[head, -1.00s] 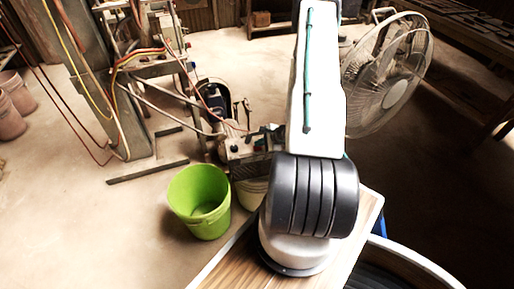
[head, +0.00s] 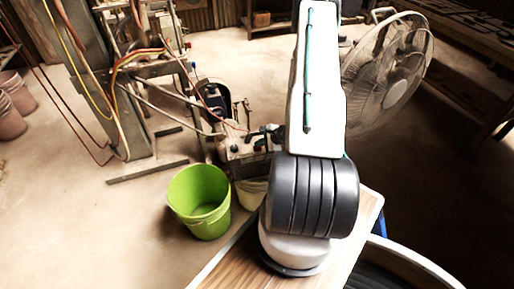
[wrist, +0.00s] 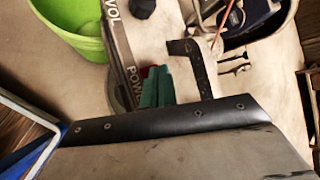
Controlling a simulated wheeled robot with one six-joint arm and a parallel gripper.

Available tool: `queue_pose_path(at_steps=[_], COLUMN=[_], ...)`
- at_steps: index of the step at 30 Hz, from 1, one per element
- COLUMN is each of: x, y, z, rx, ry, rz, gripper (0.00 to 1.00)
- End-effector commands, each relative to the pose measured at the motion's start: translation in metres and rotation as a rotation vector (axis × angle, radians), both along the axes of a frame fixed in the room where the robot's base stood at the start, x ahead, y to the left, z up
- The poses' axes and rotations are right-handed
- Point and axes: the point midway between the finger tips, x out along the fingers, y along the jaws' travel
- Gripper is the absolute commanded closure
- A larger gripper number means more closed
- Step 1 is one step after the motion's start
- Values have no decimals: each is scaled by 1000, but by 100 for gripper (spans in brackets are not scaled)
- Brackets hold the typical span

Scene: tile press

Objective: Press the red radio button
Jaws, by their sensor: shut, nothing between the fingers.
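In the wrist view a narrow dark panel (wrist: 120,50) carries the words VOL and POWER. A small red patch (wrist: 143,72) shows at its right side, mostly hidden by my gripper; I cannot tell whether it is the button. My gripper (wrist: 157,86) shows there as teal fingers, shut and empty, over or beside the red patch. I cannot tell whether they touch it.
A green bucket (head: 200,200) stands on the floor, with a pale bucket (head: 250,193) beside it. A fan (head: 392,80) stands behind my arm at the right. Machinery with hoses (head: 105,80) stands at the left. A wooden surface (head: 235,262) lies in front.

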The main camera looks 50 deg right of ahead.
Motion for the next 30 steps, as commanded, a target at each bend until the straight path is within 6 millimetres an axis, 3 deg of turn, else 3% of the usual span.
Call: queue_pose_path(at_steps=[15, 30], x=[-1, -1], y=[0, 0], z=[-8, 1], rx=[-1, 0], ry=[1, 0], rz=[-1, 0], gripper=[100, 100])
